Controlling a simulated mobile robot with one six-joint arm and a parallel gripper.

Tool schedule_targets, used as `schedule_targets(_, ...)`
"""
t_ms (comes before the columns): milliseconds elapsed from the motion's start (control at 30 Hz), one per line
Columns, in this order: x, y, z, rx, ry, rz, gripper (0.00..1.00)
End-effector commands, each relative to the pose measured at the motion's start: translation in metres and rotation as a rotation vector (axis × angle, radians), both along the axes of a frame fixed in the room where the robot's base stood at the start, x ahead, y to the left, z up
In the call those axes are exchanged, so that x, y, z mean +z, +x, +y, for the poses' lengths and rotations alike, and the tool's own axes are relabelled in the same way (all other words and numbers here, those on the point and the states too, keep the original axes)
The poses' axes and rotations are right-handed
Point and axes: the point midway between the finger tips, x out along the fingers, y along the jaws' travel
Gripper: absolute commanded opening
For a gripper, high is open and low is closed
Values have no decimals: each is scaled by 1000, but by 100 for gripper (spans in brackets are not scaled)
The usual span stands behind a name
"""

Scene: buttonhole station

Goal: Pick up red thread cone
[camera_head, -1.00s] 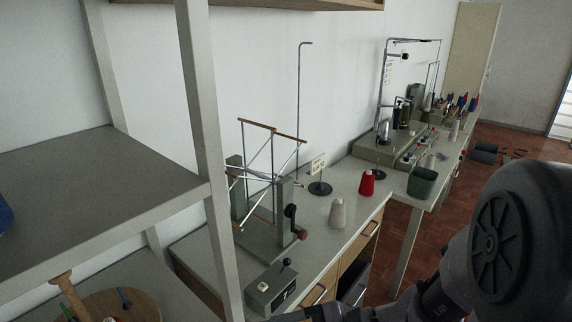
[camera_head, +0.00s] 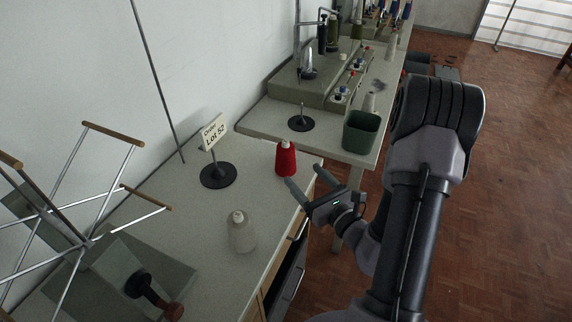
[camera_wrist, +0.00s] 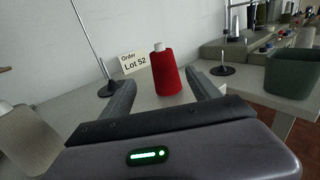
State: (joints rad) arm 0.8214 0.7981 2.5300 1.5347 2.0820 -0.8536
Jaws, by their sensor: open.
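The red thread cone (camera_head: 286,160) stands upright near the far right end of the grey-topped bench. My gripper (camera_head: 304,182) is open and just to the right of and in front of the cone in the head view. In the wrist view the red cone (camera_wrist: 165,74) stands ahead, between the lines of my two spread fingers (camera_wrist: 163,84). Its white tip shows. The gap between fingers and cone is hard to judge; nothing is held.
A white cone (camera_head: 241,232) stands nearer on the bench. An "Order Lot 52" sign (camera_head: 214,132) stands on a round black base behind. A green bin (camera_head: 361,131) and a spindle stand (camera_head: 301,122) are on the neighbouring table. A wire-armed winder (camera_head: 85,240) fills the left.

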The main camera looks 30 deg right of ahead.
Motion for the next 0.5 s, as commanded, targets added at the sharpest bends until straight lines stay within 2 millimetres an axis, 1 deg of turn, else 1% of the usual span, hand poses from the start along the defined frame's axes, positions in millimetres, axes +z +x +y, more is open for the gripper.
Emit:
schedule_targets(33,3,15,4,9,-3,-3,71)
schedule_targets(100,4,33,5,7,-2,-2,71)
schedule_targets(200,5,50,5,5,0,-1,71)
schedule_targets(333,7,64,5,4,-1,-2,71)
schedule_targets(467,15,91,4,5,-1,-4,71)
schedule_targets(500,13,98,4,6,-1,-2,71)
